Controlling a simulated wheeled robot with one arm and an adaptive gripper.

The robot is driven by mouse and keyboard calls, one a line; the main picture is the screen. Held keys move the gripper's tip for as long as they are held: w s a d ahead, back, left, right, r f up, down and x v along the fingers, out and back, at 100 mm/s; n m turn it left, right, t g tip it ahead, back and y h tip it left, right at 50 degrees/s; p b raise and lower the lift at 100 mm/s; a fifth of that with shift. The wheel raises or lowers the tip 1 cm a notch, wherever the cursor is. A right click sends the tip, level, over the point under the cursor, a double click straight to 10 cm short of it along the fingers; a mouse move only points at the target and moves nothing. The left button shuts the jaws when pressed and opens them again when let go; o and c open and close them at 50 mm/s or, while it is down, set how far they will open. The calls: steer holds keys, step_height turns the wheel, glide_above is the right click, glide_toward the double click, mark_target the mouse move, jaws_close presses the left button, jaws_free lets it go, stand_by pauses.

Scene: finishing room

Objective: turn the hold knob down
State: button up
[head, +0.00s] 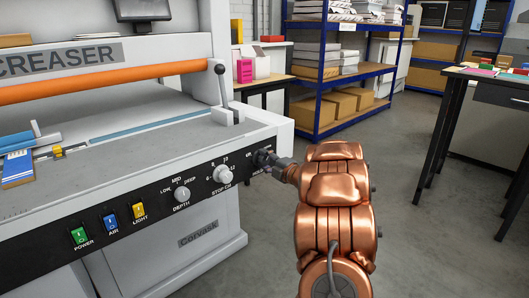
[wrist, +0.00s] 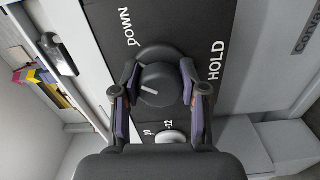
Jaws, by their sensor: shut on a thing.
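The hold knob (wrist: 160,76) is a dark round knob on the black control panel (wrist: 196,27). A short white line shows on its lower left part in the wrist view. The word DOWN is printed to its upper left and the word HOLD to its right. My gripper (wrist: 158,92) is shut on the knob, with one finger on each side of it. In the head view my gripper (head: 274,161) reaches the right end of the panel from the right and hides most of the knob and its labels.
The creaser (head: 150,132) carries the panel. Left of the hold knob are the stop knob (head: 222,174), the depth knob (head: 182,194) and lit green, blue and yellow switches. A lever (head: 223,85) stands above the panel. Blue shelves (head: 330,70) and a dark table (head: 500,95) stand beyond open floor.

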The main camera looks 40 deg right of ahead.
steer(key=m+p, duration=0.3)
steer(key=shift+d+r+m, duration=0.1)
steer(key=shift+m, duration=0.3)
steer(key=shift+m+p, duration=0.5)
steer(key=shift+p, duration=0.15)
steer(key=shift+f, duration=0.2)
steer(key=o, duration=1.1)
steer(key=shift+s, duration=0.15)
steer(key=s, duration=1.1)
steer(key=shift+s, duration=0.4)
